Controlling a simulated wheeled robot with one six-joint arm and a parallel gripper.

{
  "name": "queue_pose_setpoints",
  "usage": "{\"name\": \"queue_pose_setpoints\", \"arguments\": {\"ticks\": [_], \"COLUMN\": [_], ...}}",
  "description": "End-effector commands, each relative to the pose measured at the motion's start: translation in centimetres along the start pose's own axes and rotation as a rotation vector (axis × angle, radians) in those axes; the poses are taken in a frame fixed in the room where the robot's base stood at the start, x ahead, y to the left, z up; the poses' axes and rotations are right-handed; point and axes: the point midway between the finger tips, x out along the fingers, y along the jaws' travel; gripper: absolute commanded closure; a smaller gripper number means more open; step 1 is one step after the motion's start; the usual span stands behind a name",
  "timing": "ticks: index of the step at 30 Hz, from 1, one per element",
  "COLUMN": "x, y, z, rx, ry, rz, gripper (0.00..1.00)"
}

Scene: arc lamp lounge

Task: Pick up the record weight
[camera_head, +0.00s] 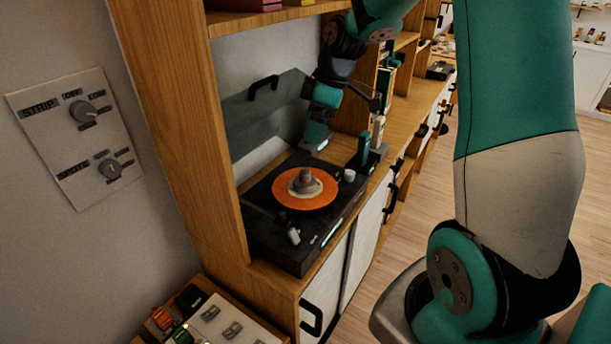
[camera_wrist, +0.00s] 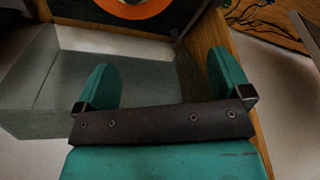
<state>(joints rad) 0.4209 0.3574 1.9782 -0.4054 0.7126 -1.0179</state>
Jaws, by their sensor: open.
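The record weight (camera_head: 305,179) is a small grey knob-shaped piece. It sits upright at the centre of the orange record (camera_head: 290,199) on the black turntable (camera_head: 277,238). My gripper (camera_head: 316,148) is above and behind the turntable, apart from the weight. In the wrist view my gripper (camera_wrist: 160,68) shows two teal fingers spread wide with nothing between them. The near edge of the orange record (camera_wrist: 138,10) shows at the top of that view. The weight is not clearly seen there.
The turntable's clear lid (camera_head: 258,118) stands raised behind it. A dark upright item (camera_head: 367,155) stands on the wooden cabinet just right of the turntable. Shelf uprights close in the left side. Open floor (camera_head: 425,190) lies to the right.

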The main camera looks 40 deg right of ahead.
Motion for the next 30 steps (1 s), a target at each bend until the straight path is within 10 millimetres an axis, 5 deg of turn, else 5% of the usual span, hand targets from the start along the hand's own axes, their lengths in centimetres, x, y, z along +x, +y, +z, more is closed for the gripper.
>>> {"name": "queue_pose_setpoints", "arguments": {"ticks": [3,6,19,30], "x": [0.3,1.4,10.5,13.8], "y": [3.2,3.9,3.9,4.0], "z": [2.7,3.3,3.2,3.1], "rx": [-0.028,-0.042,-0.046,-0.046], "ry": [-0.005,-0.006,-0.008,-0.007], "rz": [0.016,0.018,0.015,0.017], "gripper": [0.04,0.04,0.04,0.04]}}
